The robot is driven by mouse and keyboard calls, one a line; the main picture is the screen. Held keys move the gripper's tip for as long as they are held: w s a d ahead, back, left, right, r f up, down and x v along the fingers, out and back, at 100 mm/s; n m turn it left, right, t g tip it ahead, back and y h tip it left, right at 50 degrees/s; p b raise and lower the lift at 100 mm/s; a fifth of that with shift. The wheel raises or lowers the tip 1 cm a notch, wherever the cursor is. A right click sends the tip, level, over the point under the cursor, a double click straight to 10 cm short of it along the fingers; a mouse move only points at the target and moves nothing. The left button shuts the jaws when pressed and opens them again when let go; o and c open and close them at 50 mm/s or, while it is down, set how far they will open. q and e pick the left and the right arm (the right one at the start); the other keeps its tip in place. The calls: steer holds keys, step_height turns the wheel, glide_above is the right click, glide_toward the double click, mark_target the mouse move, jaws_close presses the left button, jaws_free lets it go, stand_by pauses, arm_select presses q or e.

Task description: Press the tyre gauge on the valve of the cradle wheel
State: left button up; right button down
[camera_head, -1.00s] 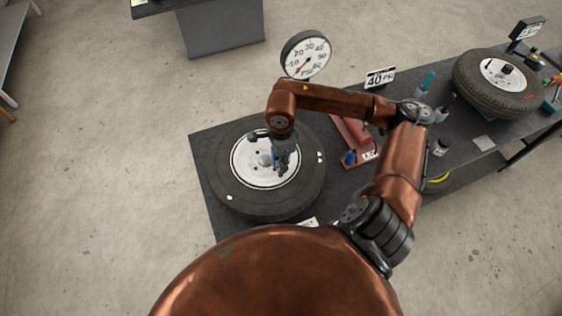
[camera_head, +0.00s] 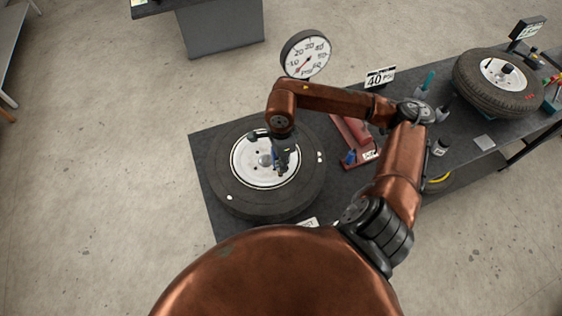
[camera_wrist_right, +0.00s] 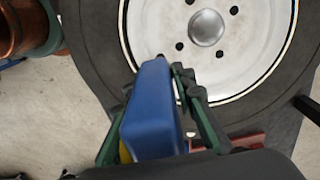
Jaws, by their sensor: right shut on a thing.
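The cradle wheel, a black tyre (camera_head: 235,197) with a white rim (camera_head: 245,170), lies flat on the dark bench at the middle left. Its rim also shows in the right wrist view (camera_wrist_right: 250,60). My right gripper (camera_head: 281,170) is over the right side of the rim. In the right wrist view the gripper (camera_wrist_right: 158,95) is shut on the blue tyre gauge (camera_wrist_right: 152,110). A small dark tip shows at the gauge's far end, over the rim's edge. I cannot make out the valve or whether the gauge touches it. My left gripper is not in view.
A round pressure dial (camera_head: 306,54) stands behind the wheel, its red needle at the low end. A "40 PSI" sign (camera_head: 380,77), a red stand (camera_head: 352,130) and a second wheel (camera_head: 490,100) are to the right. The bench's left corner (camera_head: 203,143) is bare.

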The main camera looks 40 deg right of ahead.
stand_by(0.5)
steer(key=shift+r+p, duration=1.1)
steer(key=shift+r, duration=1.9)
steer(key=shift+s+f, duration=0.1)
